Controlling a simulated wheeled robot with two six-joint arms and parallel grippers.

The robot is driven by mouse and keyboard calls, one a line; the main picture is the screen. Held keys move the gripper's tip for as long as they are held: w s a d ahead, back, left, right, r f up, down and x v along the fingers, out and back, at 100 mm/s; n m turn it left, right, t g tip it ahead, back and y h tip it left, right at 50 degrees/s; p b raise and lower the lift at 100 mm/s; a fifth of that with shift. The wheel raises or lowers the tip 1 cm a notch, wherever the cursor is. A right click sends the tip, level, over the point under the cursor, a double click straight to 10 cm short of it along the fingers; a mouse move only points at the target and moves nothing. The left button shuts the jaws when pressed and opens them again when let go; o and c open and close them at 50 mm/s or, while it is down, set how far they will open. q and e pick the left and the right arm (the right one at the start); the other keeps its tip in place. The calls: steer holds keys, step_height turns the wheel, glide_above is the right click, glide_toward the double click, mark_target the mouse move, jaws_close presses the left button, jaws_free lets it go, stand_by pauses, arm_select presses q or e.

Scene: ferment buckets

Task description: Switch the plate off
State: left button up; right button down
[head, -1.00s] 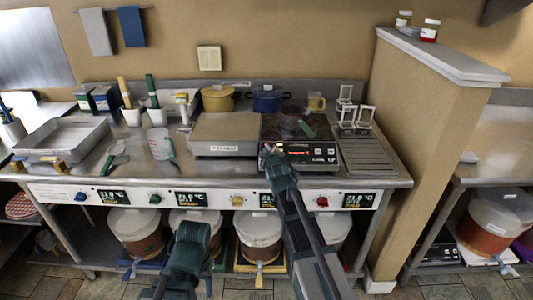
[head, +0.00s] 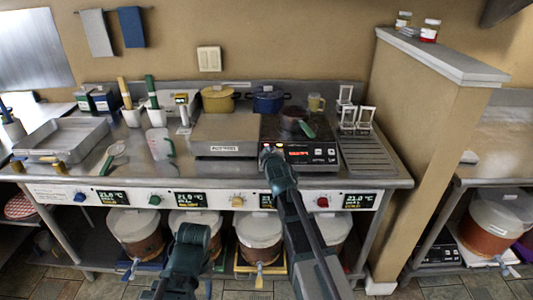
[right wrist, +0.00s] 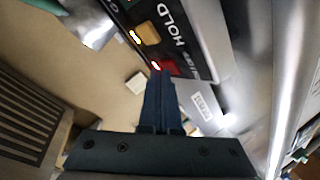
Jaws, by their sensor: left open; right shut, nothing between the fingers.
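The plate (head: 322,152) is a black hot plate on the steel counter, with a small pot (head: 292,118) with a green handle on top. Its front panel shows lit red marks. My right gripper (head: 268,152) is shut and empty at the left part of that panel. In the right wrist view its closed fingertips (right wrist: 160,74) are at a red button (right wrist: 171,67) with a small red light beside it; I cannot tell if they touch. A yellow button (right wrist: 148,33) marked HOLD is further along the panel. My left gripper (head: 192,235) is open and empty, low in front of the counter.
A grey scale (head: 225,130) stands left of the plate. A yellow pot (head: 217,100) and a blue pot (head: 268,100) stand behind. A ribbed drainer (head: 366,154) is to the right, beside a partition wall (head: 425,130). Knobs and displays line the counter front.

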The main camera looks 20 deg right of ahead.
steer(key=shift+s+a+r+p, duration=0.1)
steer(key=shift+s+r+p, duration=0.35)
steer(key=shift+r+p, duration=0.35)
steer(key=s+r+p, duration=0.1)
steer(key=r+p, duration=0.2)
steer(key=s+r+p, duration=0.1)
steer(key=r+p, duration=0.1)
steer(key=shift+s+a, duration=0.35)
steer(key=shift+a, duration=0.05)
stand_by(0.3)
